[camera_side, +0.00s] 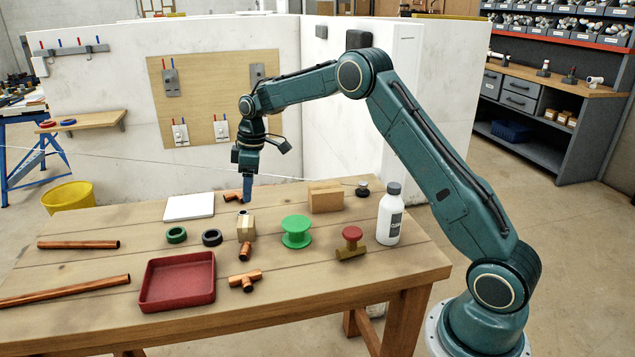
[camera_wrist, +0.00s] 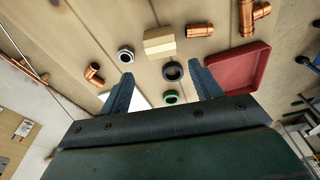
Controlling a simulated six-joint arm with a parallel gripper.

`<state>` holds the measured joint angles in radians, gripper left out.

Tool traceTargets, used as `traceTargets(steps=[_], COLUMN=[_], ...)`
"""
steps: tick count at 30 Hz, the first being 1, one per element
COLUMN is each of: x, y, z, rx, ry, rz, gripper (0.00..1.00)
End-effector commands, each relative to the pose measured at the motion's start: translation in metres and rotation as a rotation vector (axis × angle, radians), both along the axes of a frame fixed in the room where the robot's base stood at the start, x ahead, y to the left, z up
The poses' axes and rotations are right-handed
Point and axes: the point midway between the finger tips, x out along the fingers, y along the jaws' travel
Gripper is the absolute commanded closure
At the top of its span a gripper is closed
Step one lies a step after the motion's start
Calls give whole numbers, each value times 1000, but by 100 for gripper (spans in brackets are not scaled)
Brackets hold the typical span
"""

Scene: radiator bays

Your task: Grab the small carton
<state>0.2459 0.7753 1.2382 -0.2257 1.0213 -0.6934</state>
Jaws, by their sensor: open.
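The small carton (camera_side: 246,227) is a tan box standing on the wooden table, near its middle. In the wrist view the carton (camera_wrist: 160,42) lies ahead of the fingertips, roughly centred between them sideways. My gripper (camera_side: 246,199) points down above the table, behind the carton in the side view and apart from it. In the wrist view my gripper (camera_wrist: 162,70) has its two blue fingers spread with nothing held. A larger tan carton (camera_side: 325,197) stands farther right.
Close to the small carton are a black ring (camera_side: 212,237), a copper coupling (camera_side: 245,251), a copper elbow (camera_side: 232,196) and a green spool (camera_side: 296,231). A red tray (camera_side: 178,303) sits front left. A white bottle (camera_side: 389,217) stands at the right.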

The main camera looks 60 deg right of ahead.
Motion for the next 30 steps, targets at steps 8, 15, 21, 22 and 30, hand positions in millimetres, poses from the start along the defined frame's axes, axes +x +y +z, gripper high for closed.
traceTargets(steps=[8,15,21,22,30], x=[4,7,8,8,10], y=[4,6,6,6,9], z=[-42,-65,-68,-68,-84], rx=[0,0,0,0,0], ry=[4,2,1,1,2], rz=[-1,0,0,0,0], gripper=[36,36,36,36,36])
